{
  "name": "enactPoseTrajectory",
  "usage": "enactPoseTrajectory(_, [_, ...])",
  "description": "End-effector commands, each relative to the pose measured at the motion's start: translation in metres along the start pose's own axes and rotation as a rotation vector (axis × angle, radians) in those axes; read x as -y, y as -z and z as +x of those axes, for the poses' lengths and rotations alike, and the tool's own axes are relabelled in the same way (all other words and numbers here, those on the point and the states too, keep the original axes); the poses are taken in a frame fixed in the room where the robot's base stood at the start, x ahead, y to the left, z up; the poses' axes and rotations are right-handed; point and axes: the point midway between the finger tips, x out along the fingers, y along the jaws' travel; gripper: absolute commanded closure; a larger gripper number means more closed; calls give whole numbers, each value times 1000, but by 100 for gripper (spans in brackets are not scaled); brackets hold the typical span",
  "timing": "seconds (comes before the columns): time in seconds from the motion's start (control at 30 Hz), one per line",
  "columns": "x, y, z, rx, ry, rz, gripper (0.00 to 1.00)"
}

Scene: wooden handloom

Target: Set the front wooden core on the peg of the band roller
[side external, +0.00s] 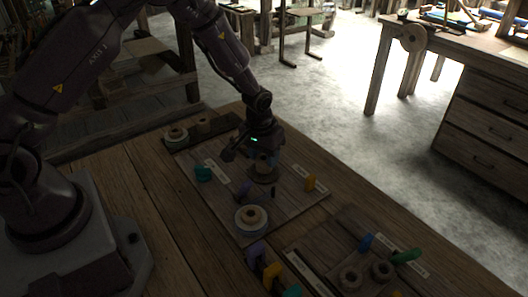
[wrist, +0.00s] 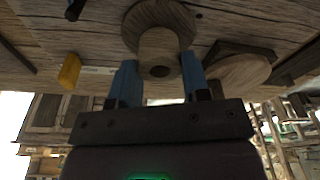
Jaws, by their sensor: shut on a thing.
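My gripper (wrist: 160,78) points down over the middle board, with its blue fingers on either side of a pale wooden core (wrist: 162,45). In the side view my gripper (side external: 264,160) is low over that board. A wider round wooden disc (wrist: 144,14) shows behind the core in the wrist view. In the side view a dark round base (side external: 263,178) shows under the fingers. I take it for the band roller, but its peg is hidden. I cannot tell whether the core touches it or how far down it sits.
A pale roll (side external: 250,219) stands near the board's front edge. A dark tray (side external: 190,139) with a roll is at the back.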

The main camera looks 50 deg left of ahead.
Motion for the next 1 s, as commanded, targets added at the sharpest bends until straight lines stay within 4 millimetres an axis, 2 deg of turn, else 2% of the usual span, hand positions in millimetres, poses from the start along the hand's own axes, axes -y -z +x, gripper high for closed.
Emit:
enactPoseTrajectory(0.77, [0, -1, 6, 0, 0, 0, 72])
enactPoseTrajectory(0.8, [0, -1, 6, 0, 0, 0, 55])
enactPoseTrajectory(0.9, [0, -1, 5, 0, 0, 0, 32])
enactPoseTrajectory(0.93, [0, -1, 5, 0, 0, 0, 27])
enactPoseTrajectory(1.0, [0, -1, 5, 0, 0, 0, 27])
